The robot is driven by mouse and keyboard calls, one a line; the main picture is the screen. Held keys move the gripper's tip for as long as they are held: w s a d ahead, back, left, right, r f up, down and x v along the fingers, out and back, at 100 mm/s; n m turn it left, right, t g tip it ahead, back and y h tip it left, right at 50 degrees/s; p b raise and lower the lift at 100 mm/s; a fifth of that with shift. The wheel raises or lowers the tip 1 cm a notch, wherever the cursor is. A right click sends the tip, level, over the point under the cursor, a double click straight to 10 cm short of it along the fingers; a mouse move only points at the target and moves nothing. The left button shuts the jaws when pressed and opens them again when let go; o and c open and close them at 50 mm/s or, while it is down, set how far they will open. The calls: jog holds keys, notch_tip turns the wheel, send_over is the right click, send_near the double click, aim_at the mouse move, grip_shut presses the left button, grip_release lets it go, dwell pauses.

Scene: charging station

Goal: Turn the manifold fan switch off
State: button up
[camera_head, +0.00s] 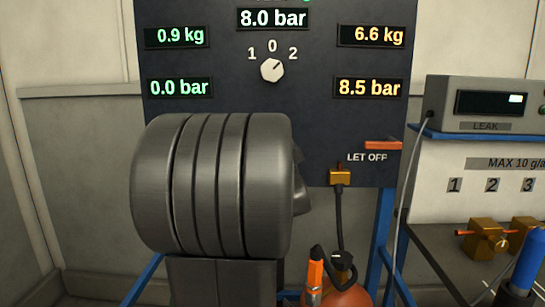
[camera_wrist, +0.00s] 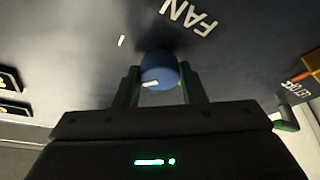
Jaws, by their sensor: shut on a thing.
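The fan switch is a round blue knob (camera_wrist: 158,70) with a white pointer line, on the dark panel (camera_wrist: 240,50) under the tilted word FAN in the wrist view. The pointer line lies on the side of the knob towards my gripper. A short white mark is on the panel to the knob's upper left. My gripper (camera_wrist: 160,80) has one dark finger on each side of the knob and is shut on it. In the head view my arm covers this part of the panel, so the knob and my gripper are hidden there.
In the head view the panel (camera_head: 225,70) carries lit readouts, a white selector knob (camera_head: 272,70) marked 1, 0, 2, and an orange LET OFF lever (camera_head: 383,145). A leak meter (camera_head: 490,103) stands on the blue shelf at right. Brass fittings (camera_head: 485,240) sit below it.

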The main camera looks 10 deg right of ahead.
jog(key=shift+d+r+n+g+y+p, duration=0.1)
jog(key=shift+n+g+y, duration=0.35)
jog(key=shift+n, duration=1.1)
jog(key=shift+n+g+y+p, duration=0.1)
jog(key=shift+n+g+y, duration=0.3)
jog(key=shift+n, duration=1.1)
jog(key=shift+d+r+n+g+y+p, duration=0.1)
jog(key=shift+n+g+y, duration=0.35)
jog(key=shift+n, duration=1.1)
jog(key=shift+a, duration=0.1)
jog(key=o, duration=1)
jog(key=shift+f, duration=0.1)
jog(key=p+v, duration=0.1)
jog(key=v, duration=1.3)
jog(key=shift+w+n, duration=0.2)
jog(key=shift+n, duration=0.1)
